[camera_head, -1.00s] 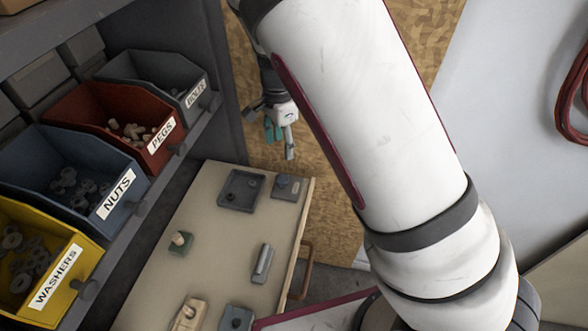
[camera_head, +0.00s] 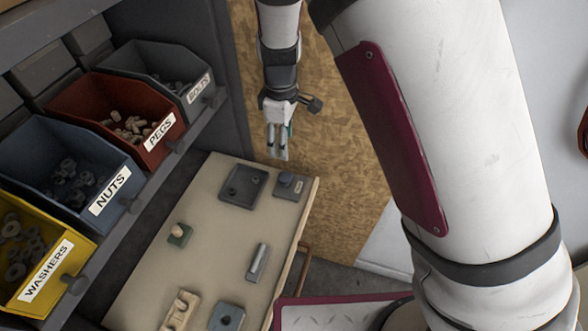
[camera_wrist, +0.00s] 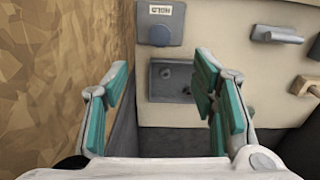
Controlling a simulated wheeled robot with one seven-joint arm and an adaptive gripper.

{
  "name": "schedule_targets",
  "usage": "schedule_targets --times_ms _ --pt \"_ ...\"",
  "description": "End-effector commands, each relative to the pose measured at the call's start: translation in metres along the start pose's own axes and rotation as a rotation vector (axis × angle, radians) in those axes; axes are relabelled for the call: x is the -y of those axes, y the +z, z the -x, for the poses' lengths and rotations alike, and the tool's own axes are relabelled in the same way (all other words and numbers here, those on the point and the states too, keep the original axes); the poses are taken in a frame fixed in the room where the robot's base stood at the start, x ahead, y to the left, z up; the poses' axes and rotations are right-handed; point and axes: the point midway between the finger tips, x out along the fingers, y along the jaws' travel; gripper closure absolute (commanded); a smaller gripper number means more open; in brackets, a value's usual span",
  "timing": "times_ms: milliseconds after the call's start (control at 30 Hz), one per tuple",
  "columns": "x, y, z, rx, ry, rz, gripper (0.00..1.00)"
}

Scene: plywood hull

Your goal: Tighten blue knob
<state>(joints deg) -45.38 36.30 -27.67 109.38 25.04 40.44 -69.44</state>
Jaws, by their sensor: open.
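A small blue-grey block with a round knob (camera_head: 287,179) and a pale label sits at the far right corner of the tabletop (camera_head: 208,215). The knob also shows at the top of the wrist view (camera_wrist: 160,35), with the label upside down. A second blue-grey block with a round top (camera_head: 226,317) sits near the bottom of the head view. My gripper (camera_head: 277,150) hangs beyond the far edge of the table, apart from the knob.
A grey tray (camera_head: 240,200) lies left of the labelled block. A grey bar (camera_head: 258,262), a green block with a peg (camera_head: 179,234) and a wooden block (camera_head: 180,310) stand nearer. Bins line the left, including nuts (camera_head: 110,190). A plywood wall (camera_head: 320,150) rises behind.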

Motion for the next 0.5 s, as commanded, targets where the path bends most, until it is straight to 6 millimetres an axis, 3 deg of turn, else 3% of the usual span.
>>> schedule_targets --times_ms 233,500 --pt "0.003 -0.004 -0.009 0.000 0.000 0.087 0.47" --pt "0.003 -0.002 -0.057 0.003 -0.001 0.082 0.47"
